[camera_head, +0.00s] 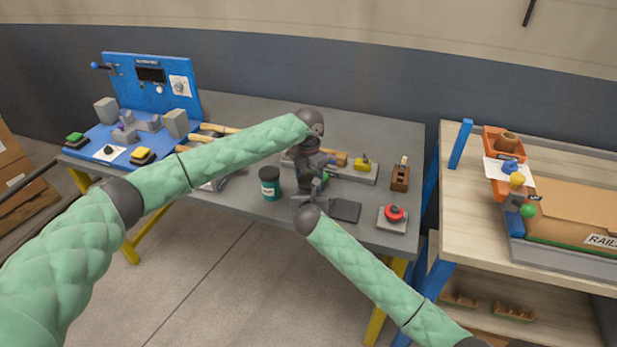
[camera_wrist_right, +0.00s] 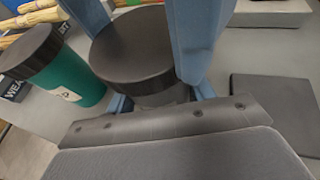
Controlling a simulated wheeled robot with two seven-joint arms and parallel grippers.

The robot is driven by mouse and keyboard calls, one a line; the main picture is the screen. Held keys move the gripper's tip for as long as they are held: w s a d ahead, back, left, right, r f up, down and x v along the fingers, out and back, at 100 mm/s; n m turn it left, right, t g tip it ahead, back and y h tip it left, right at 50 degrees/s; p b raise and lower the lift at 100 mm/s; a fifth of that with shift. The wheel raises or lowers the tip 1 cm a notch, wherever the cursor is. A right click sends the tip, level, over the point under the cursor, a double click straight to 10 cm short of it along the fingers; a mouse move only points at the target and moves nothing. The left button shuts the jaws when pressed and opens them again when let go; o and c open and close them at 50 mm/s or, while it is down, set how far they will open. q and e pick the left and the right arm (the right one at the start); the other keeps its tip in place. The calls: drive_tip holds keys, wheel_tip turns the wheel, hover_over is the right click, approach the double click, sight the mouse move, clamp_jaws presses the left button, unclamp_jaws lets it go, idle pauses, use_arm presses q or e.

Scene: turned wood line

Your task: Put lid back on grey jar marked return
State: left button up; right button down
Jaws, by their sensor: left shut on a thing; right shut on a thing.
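A dark round lid (camera_wrist_right: 130,45) sits level over a grey jar (camera_wrist_right: 165,97) in the right wrist view. I cannot tell whether the lid is fully seated or slightly above the rim. My left gripper (camera_head: 309,174) reaches down from above, its blue fingers on either side of the lid, shut on it. My right gripper (camera_head: 307,196) comes in low from the front, shut on the jar's body. The grippers hide most of the jar in the head view, and no return marking shows.
A green jar with a dark lid (camera_head: 269,184) stands close to the left. A dark flat pad (camera_head: 344,210) and a red button (camera_head: 394,213) lie to the right. A wooden block (camera_head: 400,178) and a grey tray (camera_head: 352,174) are behind. A blue station (camera_head: 160,85) stands far left.

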use_arm(q)
drive_tip(key=shift+w+a+r, duration=0.1)
drive_tip(key=o, duration=0.9)
drive_tip(key=shift+r, duration=2.2)
drive_tip(key=shift+c, duration=0.2)
